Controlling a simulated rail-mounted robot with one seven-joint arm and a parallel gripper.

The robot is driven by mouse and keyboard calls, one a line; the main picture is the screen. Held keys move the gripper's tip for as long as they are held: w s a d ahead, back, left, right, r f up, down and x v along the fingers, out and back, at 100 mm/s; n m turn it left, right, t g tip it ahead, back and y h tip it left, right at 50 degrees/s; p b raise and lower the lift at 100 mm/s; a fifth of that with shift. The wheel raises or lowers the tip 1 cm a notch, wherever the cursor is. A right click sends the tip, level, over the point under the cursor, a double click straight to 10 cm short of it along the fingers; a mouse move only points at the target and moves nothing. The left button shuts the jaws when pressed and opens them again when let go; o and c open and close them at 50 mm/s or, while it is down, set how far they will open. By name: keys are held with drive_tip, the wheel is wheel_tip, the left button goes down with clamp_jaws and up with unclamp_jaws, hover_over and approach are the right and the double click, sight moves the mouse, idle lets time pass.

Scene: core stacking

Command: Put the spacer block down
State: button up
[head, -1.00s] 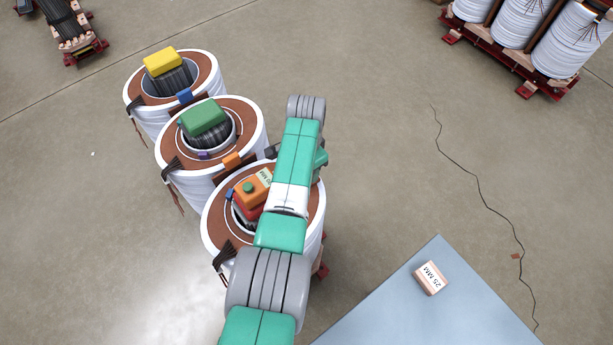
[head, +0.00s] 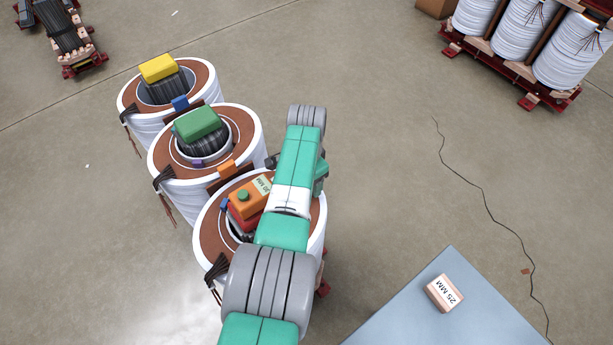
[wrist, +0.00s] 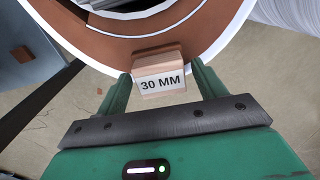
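In the wrist view a pale wooden spacer block (wrist: 158,76), labelled 30 MM, sits between the two green fingers of my gripper (wrist: 160,82). In the head view my arm hangs over the nearest coil (head: 212,231) and hides the gripper and the block. An orange piece (head: 245,198) with a green knob and a pale MM label lies on that coil's core.
Two more coils stand behind, with a green block (head: 197,123) and a yellow block (head: 158,68) on their cores. A blue-grey table (head: 420,325) at lower right holds a 25 MM block (head: 444,292).

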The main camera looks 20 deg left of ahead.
idle(0.3)
wheel_tip(320, 180, up, 12)
drive_tip(key=p, duration=0.8)
drive_tip(key=shift+r, duration=0.1)
